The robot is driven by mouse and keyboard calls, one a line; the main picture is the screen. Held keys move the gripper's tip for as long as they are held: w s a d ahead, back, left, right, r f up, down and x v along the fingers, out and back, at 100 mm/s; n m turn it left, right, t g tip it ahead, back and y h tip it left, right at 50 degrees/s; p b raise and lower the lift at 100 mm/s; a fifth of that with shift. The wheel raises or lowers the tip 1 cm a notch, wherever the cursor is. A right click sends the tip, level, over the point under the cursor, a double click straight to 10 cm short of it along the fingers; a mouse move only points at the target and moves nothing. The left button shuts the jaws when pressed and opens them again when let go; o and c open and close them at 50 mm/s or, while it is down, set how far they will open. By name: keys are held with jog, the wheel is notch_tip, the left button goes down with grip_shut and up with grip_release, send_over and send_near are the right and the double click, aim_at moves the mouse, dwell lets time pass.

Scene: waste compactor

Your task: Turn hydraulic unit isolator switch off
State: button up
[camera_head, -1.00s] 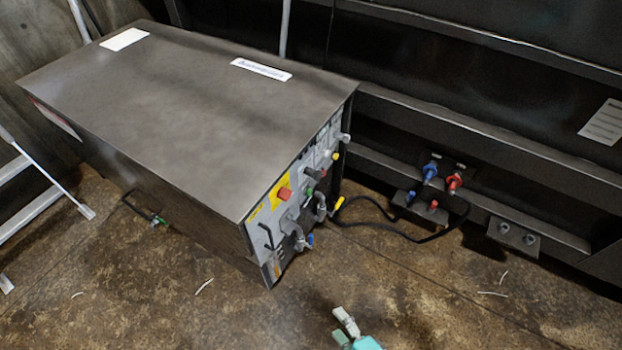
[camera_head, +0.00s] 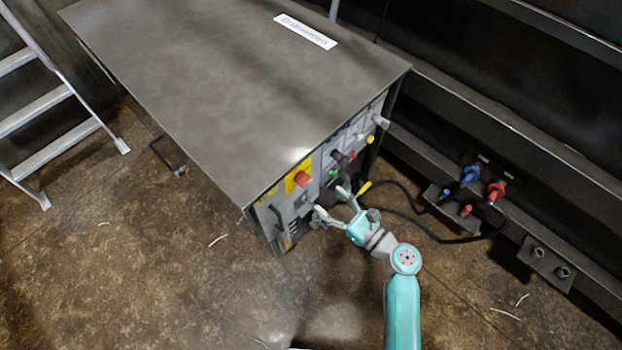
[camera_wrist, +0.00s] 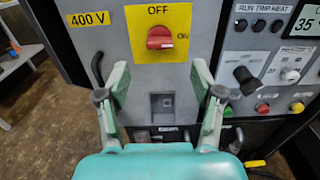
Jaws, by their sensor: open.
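The isolator switch is a red rotary knob (camera_wrist: 160,38) on a yellow plate (camera_wrist: 181,16). The plate reads OFF above the knob and ON at its right. The knob's bar lies roughly level in the wrist view, toward ON. It also shows as a red knob in the head view (camera_head: 302,179), on the end panel of the grey hydraulic unit (camera_head: 225,75). My gripper (camera_wrist: 160,84) is open and empty, its fingertips spread below the knob in the wrist view and apart from it. In the head view my gripper (camera_head: 331,204) is close in front of the panel.
A black handle (camera_wrist: 97,68) stands left of the switch. A black selector knob (camera_wrist: 246,78) and several buttons sit at the right. A black cable (camera_head: 415,226) runs to blue and red connectors on the dark frame. A ladder (camera_head: 55,105) stands at left.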

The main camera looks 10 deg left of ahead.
aim_at(308, 182)
jog(key=x, duration=0.9)
jog(key=shift+s, duration=0.1)
jog(key=c, duration=1.1)
jog(key=shift+c, duration=0.2)
